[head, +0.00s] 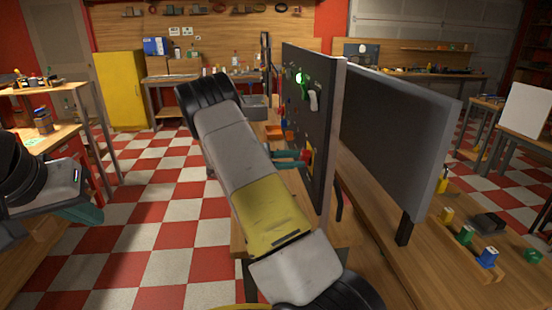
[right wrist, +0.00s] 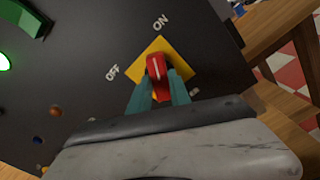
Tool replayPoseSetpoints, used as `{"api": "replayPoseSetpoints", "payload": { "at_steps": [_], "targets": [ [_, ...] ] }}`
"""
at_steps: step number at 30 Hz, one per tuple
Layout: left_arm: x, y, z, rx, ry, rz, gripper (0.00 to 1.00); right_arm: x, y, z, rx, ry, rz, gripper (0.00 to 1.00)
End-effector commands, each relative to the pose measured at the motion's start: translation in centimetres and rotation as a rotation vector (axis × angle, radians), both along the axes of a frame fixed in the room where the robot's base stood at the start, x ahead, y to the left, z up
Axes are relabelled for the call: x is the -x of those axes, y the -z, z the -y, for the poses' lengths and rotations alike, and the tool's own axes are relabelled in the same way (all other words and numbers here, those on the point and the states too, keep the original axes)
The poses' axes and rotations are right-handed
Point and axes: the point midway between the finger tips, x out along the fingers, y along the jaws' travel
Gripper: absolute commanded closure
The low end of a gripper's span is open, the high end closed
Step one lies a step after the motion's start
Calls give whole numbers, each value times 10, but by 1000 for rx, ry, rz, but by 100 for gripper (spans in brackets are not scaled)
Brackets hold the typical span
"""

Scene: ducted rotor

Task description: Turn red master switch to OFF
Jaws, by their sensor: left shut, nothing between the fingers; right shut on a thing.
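The red master switch (right wrist: 157,76) sits on a yellow diamond plate (right wrist: 178,56) on a dark upright panel. In the right wrist view, ON is printed above the plate and OFF to its left. The knob's white line runs roughly up the picture, closer to ON than to OFF. My right gripper (right wrist: 158,92) is shut on the switch, one teal finger on each side. In the head view the switch (head: 307,156) shows at the fingertips of my right gripper (head: 294,156). My left gripper (head: 85,214) is shut and empty at the far left, away from the panel.
A lit green lamp (head: 299,78) and a green handle (right wrist: 28,16) are higher on the panel. A grey board (head: 390,130) stands right of it. Small coloured parts, including a blue one (head: 487,257), lie on the right bench. Checkered floor (head: 150,240) is open at left.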

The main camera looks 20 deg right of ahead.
Motion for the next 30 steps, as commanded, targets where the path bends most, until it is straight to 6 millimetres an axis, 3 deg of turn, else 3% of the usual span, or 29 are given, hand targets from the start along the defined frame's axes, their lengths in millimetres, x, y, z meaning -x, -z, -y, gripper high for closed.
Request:
{"api": "replayPoseSetpoints", "payload": {
  "at_steps": [30],
  "targets": [
    [0,0,0,0,0,0,100,0,0,-1,-225,-1,-932,100]
  ]
}}
